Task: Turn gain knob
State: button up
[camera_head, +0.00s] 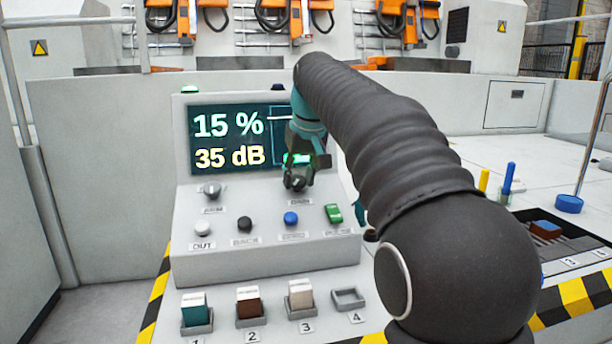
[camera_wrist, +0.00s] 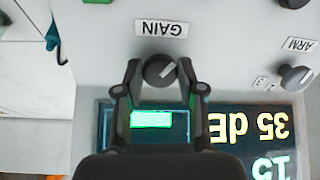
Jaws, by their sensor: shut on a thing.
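The gain knob (camera_wrist: 160,70) is a dark round knob with a pale pointer line, beside the label "GAIN" in the wrist view. My gripper (camera_wrist: 159,78) has its two fingers on either side of the knob, shut on it. In the head view my gripper (camera_head: 298,182) is at the panel's right knob, which is mostly hidden behind it. The screen (camera_head: 229,140) reads "15 %" and "35 dB". A green bar lights up on the screen's right part, seen between my fingers in the wrist view (camera_wrist: 152,119).
The arm knob (camera_head: 212,190) is at the panel's left. Below are a white button (camera_head: 203,229), a black button (camera_head: 245,224), a blue button (camera_head: 291,218) and a green switch (camera_head: 333,213). Numbered slots with blocks (camera_head: 248,302) line the front; slot 4 (camera_head: 348,299) is empty.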

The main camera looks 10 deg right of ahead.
jog(key=shift+m, duration=0.5)
jog(key=m, duration=0.4)
jog(key=shift+m, duration=0.3)
jog(key=m, duration=0.6)
jog(key=shift+t, duration=0.4)
jog(key=m, duration=0.6)
jog(key=shift+a+m, duration=0.1)
jog(key=shift+m, duration=0.2)
jog(key=m, duration=0.5)
jog(key=shift+h, duration=0.3)
jog(key=shift+m, duration=0.4)
